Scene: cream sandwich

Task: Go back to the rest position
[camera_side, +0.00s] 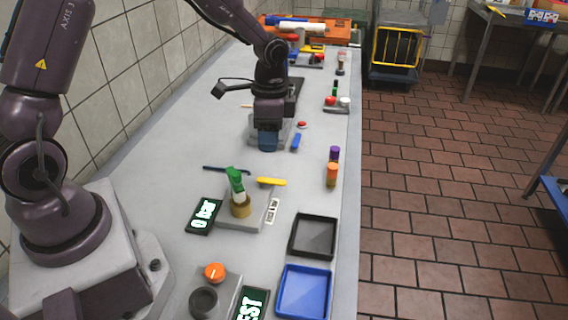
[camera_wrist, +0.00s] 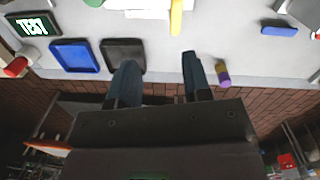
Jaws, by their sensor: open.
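My gripper (camera_side: 267,140) points down over the far middle part of the bench in the side view, with its blue fingers low near a small grey plate. In the wrist view my gripper (camera_wrist: 158,62) has its two blue fingers spread apart, with only bench and floor showing between them. I see nothing held. How high the fingertips are above the bench is hard to tell. A blue piece (camera_side: 296,141) lies just to the right of the fingers in the side view.
Black (camera_side: 293,250) and blue (camera_side: 280,312) trays lie in front. A tiled wall runs along the left.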

